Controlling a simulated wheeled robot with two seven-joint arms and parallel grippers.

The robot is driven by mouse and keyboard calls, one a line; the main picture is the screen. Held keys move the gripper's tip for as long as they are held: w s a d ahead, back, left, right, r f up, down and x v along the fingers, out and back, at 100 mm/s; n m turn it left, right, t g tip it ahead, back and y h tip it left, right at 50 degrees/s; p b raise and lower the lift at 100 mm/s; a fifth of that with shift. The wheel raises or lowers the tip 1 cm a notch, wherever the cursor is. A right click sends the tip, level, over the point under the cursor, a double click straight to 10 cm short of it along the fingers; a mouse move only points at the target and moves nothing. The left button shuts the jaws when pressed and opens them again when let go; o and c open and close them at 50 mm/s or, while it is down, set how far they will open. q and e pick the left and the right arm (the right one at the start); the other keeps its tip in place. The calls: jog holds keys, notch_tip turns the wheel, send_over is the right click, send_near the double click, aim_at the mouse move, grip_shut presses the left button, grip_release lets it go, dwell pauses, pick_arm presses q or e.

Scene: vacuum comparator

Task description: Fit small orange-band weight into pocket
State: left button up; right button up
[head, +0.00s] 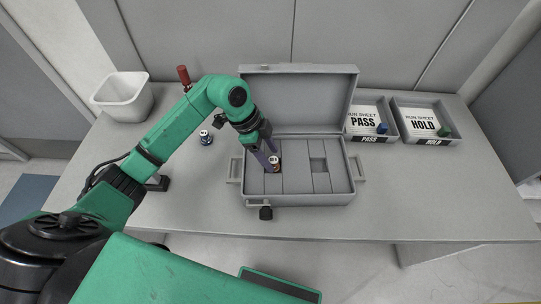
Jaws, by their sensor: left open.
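The small orange-band weight (274,162) has a silver top and stands in the left part of the open grey case (300,199). My left gripper (268,157) is open, reaching down into the case with its fingers right at the weight. The fingers partly cover the weight, and I cannot tell whether they touch it or how deep it sits. A square pocket (318,165) shows empty right of the middle of the case. My right gripper is not in view.
A blue-banded weight (206,137) stands on the table left of the case. The raised case lid (298,95) stands behind. PASS (368,139) and HOLD (433,141) trays are at the back right, a white bin (123,96) at the back left. The right front table is clear.

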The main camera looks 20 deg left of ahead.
pick_arm(q)
jog(key=b+v, duration=0.2)
jog(key=v, duration=0.9)
